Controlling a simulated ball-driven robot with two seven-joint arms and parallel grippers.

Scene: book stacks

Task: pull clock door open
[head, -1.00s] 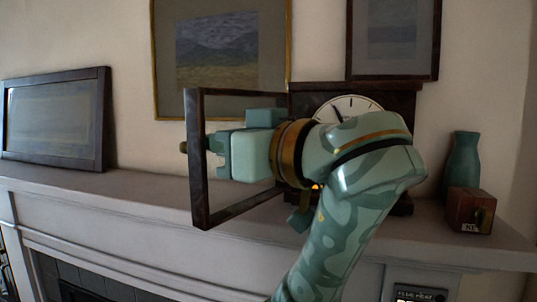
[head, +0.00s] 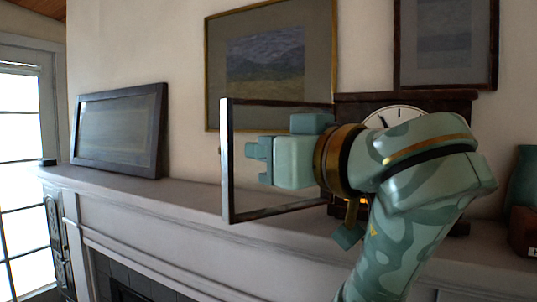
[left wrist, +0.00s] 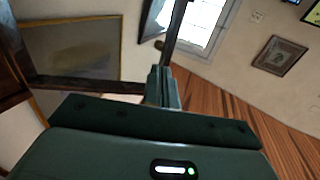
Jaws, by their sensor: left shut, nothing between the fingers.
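The clock (head: 405,97) stands on the mantel in a dark wooden case, its white round face partly hidden behind my left arm. Its dark-framed glass door (head: 228,205) stands swung open to the left of the case. My left gripper (head: 262,162) is shut and empty, pointing left across the pane, close to the door's free edge; I cannot tell whether it touches. In the left wrist view the shut fingers (left wrist: 163,88) overlap the corner of the dark door frame (left wrist: 90,85), with a small knob (left wrist: 160,45) just beyond. My right gripper is not in view.
The mantel (head: 185,195) is clear between the door and a leaning dark frame (head: 120,130). A gold-framed painting (head: 265,65) hangs behind the door. A teal vase (head: 525,180) and a brown box (head: 525,232) stand at the right. A bright glazed door (head: 20,160) is at far left.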

